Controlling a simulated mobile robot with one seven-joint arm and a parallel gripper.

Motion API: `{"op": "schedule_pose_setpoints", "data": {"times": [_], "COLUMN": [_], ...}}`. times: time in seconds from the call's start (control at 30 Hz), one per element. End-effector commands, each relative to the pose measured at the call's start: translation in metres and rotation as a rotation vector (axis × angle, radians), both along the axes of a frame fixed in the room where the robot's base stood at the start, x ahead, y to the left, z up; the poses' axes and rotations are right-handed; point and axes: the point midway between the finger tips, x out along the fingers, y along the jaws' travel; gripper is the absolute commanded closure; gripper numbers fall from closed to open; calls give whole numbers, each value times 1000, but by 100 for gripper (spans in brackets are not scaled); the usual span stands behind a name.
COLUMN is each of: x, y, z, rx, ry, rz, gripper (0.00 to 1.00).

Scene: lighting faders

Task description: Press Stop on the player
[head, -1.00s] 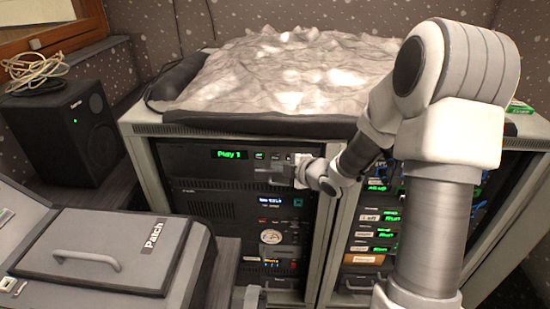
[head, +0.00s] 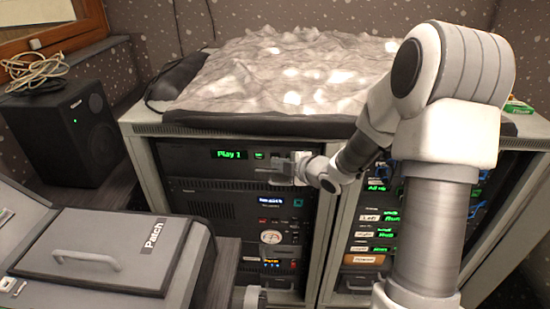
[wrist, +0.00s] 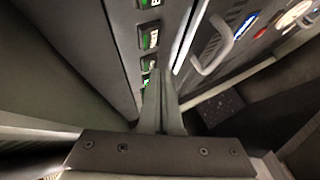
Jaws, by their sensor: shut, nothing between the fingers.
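The player (head: 180,160) is the top black unit in the left rack. Its green display reads "Play 1" (head: 229,155), and a lit green button (head: 259,156) shows right of it. My gripper (head: 262,172) is at the right part of the player's front, its shut fingers pointing left across the panel and hiding part of it. In the wrist view, my gripper's fingers (wrist: 162,105) are together with nothing between them. Several green-lit buttons (wrist: 149,40) run in a row up to the fingertips. Which one is Stop I cannot read, and contact is unclear.
A rack handle (wrist: 215,55) stands out close to the fingers in the wrist view. Below the player are more rack units (head: 240,210). The right rack (head: 372,225) has labelled green displays. A grey Patch case (head: 105,250) stands at front left, a black speaker (head: 65,135) behind it.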

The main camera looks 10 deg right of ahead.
Motion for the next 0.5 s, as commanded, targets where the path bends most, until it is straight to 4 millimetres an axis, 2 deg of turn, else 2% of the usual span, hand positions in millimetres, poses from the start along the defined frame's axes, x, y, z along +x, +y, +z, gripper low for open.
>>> {"op": "schedule_pose_setpoints", "data": {"times": [0.5], "x": [6], "y": [-2], "z": [0], "rx": [0], "ry": [0], "rz": [0], "gripper": [100]}}
